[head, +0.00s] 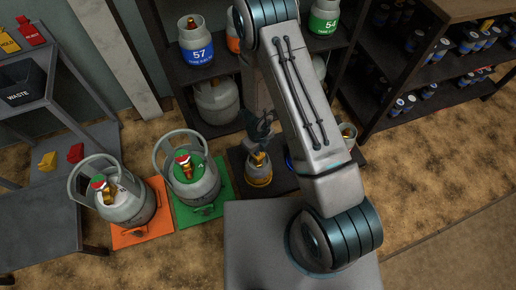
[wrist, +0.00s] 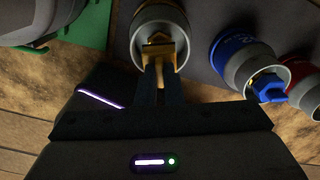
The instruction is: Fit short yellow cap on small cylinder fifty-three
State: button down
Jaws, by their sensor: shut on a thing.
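A small cylinder with a yellow band (head: 259,173) stands upright on a dark platform, below my gripper (head: 258,146). Its number cannot be read. In the wrist view, the round grey collar of this cylinder (wrist: 160,12) opens toward me. My gripper (wrist: 160,68) is shut on a short yellow cap (wrist: 158,50), which lies within the collar's outline at the cylinder's top. The fingers hide part of the cap, and I cannot tell whether it is seated on the valve.
A blue cylinder (wrist: 229,46) with a blue cap and a red cylinder (wrist: 285,56) stand close on the right in the wrist view. Large grey cylinders stand on an orange mat (head: 157,212) and a green mat (head: 219,194). Shelves (head: 400,60) line the back.

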jog(key=shift+f, duration=0.15)
jog(key=shift+f+b, duration=0.35)
jog(key=shift+b, duration=0.05)
jog(key=shift+f+b, duration=1.15)
jog(key=shift+f, duration=0.1)
jog(key=c, duration=1.5)
grip_release()
notch_tip(320, 180, up, 14)
jog(key=p, duration=1)
